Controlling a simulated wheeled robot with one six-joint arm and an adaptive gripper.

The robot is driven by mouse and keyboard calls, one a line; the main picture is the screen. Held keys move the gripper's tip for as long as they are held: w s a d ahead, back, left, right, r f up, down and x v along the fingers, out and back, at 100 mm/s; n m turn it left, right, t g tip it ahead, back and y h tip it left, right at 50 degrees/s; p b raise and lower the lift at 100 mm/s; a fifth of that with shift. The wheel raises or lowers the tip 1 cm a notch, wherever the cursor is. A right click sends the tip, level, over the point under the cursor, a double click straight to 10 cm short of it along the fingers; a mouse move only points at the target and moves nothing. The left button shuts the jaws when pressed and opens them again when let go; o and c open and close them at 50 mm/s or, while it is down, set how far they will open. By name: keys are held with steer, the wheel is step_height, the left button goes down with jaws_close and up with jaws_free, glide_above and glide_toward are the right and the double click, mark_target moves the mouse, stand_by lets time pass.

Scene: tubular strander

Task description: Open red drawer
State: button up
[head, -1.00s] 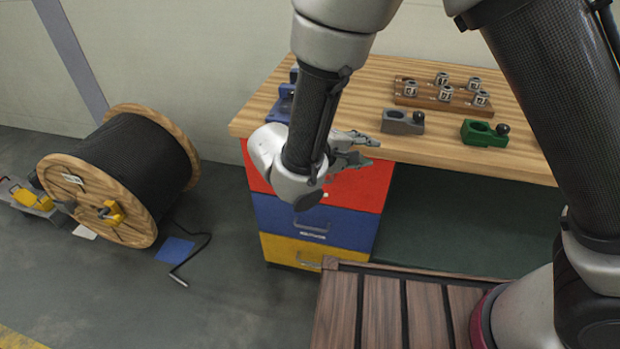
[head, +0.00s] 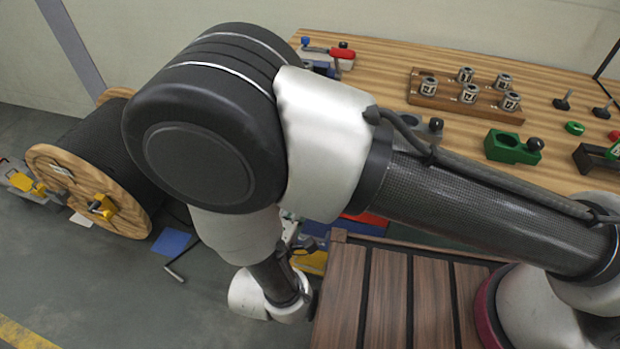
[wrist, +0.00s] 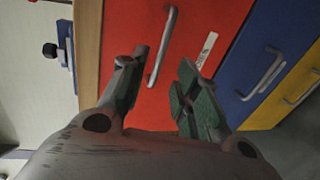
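The red drawer (wrist: 180,70) fills the middle of the wrist view, and its front looks shut. Its metal bar handle (wrist: 162,50) lies ahead of my gripper, nearer the left finger. My gripper (wrist: 160,92) is open, with its two green-padded fingers apart and nothing seen between them. In the head view my arm hides most of the red drawer (head: 368,220) and the gripper itself.
The blue drawer (wrist: 245,60) and yellow drawer (wrist: 285,95) have similar handles. The wooden worktop (head: 390,75) above holds clamps and a block with metal parts.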

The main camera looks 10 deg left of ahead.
steer(key=x, duration=0.7)
steer(key=shift+w+d+f, duration=0.1)
steer(key=shift+w, duration=0.2)
jaws_close()
